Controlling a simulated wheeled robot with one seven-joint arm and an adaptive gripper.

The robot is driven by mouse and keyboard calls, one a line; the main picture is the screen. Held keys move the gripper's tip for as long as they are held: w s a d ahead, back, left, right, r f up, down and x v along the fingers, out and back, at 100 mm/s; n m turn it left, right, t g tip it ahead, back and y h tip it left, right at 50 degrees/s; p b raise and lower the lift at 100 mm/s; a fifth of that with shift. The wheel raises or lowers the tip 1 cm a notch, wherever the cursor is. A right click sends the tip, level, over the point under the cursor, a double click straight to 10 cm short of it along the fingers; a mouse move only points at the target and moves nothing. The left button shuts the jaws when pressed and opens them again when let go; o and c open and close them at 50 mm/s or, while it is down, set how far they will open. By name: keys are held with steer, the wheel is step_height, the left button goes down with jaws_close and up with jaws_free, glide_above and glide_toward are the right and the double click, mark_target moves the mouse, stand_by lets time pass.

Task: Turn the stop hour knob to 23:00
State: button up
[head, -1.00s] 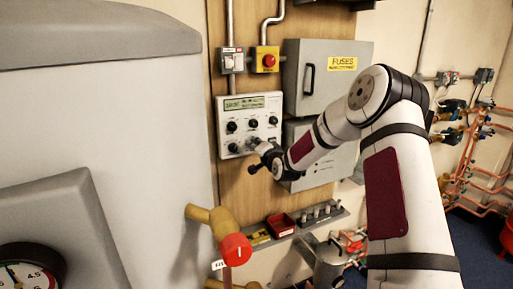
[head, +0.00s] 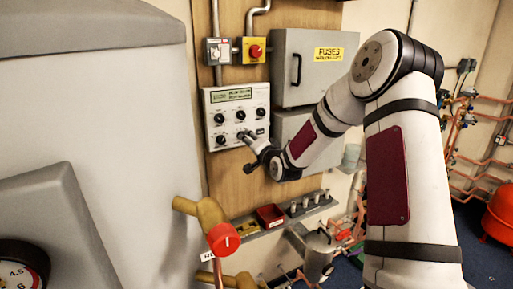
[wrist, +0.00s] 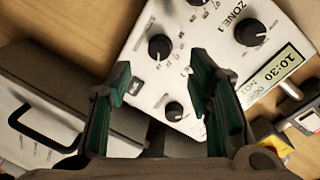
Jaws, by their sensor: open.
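The white control panel (head: 230,98) hangs on the wooden board, with a display and two rows of black knobs. My gripper (head: 246,137) is at its lower middle to right part, covering some of it. In the wrist view the panel (wrist: 215,65) is tilted, with a "ZONE 1" label and a display (wrist: 272,72) reading 10:30. My gripper (wrist: 160,82) is open and empty. One black knob (wrist: 160,47) lies just beyond the gap between the fingers, and a smaller knob (wrist: 174,111) shows between them. Another knob (wrist: 250,32) is at upper right. I cannot read which is the stop hour knob.
A grey fuse box (head: 308,62) is right of the panel, with another grey box below it. A red button on a yellow box (head: 254,50) is above. A yellow pipe with a red cap (head: 222,238), a red tray (head: 270,215) and a large pale tank (head: 100,110) are nearby.

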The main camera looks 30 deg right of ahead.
steer(key=s, duration=0.5)
steer(key=shift+s+a+r, duration=0.2)
steer(key=shift+r, duration=0.15)
steer(key=s+a+r+n+g, duration=0.65)
steer(key=s+a, duration=0.35)
steer(key=s, duration=0.3)
steer(key=s+a+r+n+g, duration=0.1)
steer(key=s+a+n+g, duration=0.1)
steer(key=s, duration=1.1)
steer(key=s+a+r+n+g+y, duration=0.1)
steer(key=s+a+n, duration=0.3)
steer(key=s, duration=0.9)
steer(key=shift+s+a+g, duration=0.35)
steer(key=shift+a+g, duration=0.5)
